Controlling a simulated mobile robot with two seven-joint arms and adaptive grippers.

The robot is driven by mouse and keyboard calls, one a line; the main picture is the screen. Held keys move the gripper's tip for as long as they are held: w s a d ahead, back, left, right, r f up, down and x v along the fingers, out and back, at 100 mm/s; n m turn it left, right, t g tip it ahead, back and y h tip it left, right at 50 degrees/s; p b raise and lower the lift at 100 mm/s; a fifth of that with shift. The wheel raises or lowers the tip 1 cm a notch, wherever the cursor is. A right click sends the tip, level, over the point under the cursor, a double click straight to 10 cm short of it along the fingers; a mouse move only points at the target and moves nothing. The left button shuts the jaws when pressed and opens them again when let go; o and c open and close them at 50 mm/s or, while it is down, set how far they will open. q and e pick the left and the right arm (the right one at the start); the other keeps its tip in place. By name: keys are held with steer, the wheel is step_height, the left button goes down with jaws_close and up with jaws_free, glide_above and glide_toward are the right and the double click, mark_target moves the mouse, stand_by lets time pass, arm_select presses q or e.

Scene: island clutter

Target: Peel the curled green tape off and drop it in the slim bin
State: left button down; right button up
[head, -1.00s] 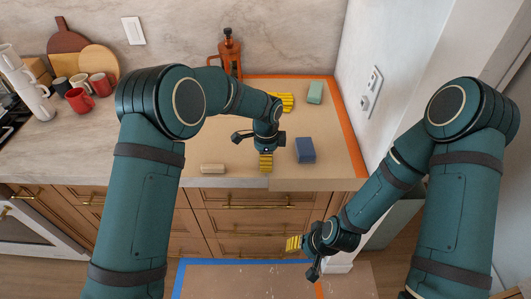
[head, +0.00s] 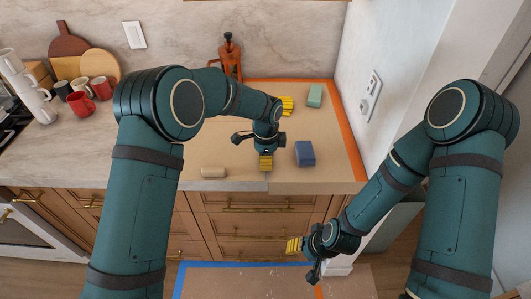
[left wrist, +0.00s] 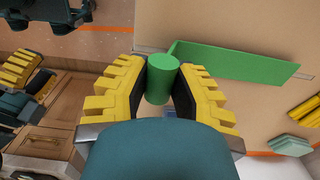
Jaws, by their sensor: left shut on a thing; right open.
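A curled green tape shows in the left wrist view, with a rolled end (left wrist: 162,80) and a flat strip (left wrist: 240,64) stretching right over the papered counter. My left gripper (left wrist: 160,88) is shut on the rolled end. In the head view my left gripper (head: 266,163) is at the counter's front edge, and the tape is hidden there. My right gripper (head: 294,245) is open and empty, low in front of the drawers. A grey-green box (head: 398,218), possibly the slim bin, is partly hidden behind my right arm; its opening is not clear.
On the counter paper (head: 335,150) are a blue block (head: 305,153), a tan cylinder (head: 213,172), a pale green block (head: 315,95) and a yellow ridged item (head: 287,105). A wall (head: 360,60) bounds the right.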

arm_select(q)
steer(key=shift+r+p, duration=0.75)
steer(key=shift+r, duration=0.7)
arm_select(e)
steer(key=shift+r, duration=1)
